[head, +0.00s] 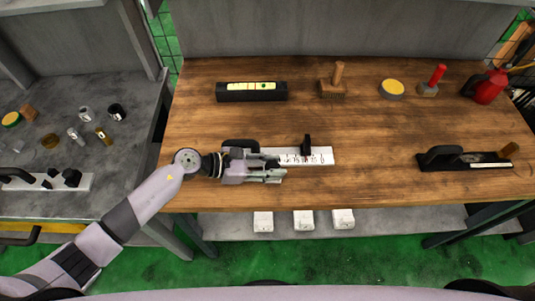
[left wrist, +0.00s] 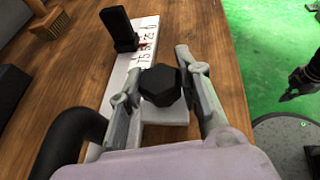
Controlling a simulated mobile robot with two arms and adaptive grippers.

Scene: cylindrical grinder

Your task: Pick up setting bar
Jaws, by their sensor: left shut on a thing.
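The setting bar (head: 318,156) is a white bar with black markings, lying along the front of the wooden table in the head view. It has a black upright block and a black handle, and the bar also shows in the left wrist view (left wrist: 147,34). My left gripper (head: 282,168) is over the bar's left part. In the left wrist view its fingers (left wrist: 160,85) stand on both sides of a black knob on the bar and are shut on it. The contact itself is partly hidden. A dark gripper-like part at the right edge of that view may be my right gripper.
A similar black bar (head: 470,161) lies at the right of the table. A black level-like block (head: 251,91), a brush (head: 333,87), a yellow-topped tin (head: 392,88) and a red can (head: 486,87) stand behind. The table between the two bars is clear.

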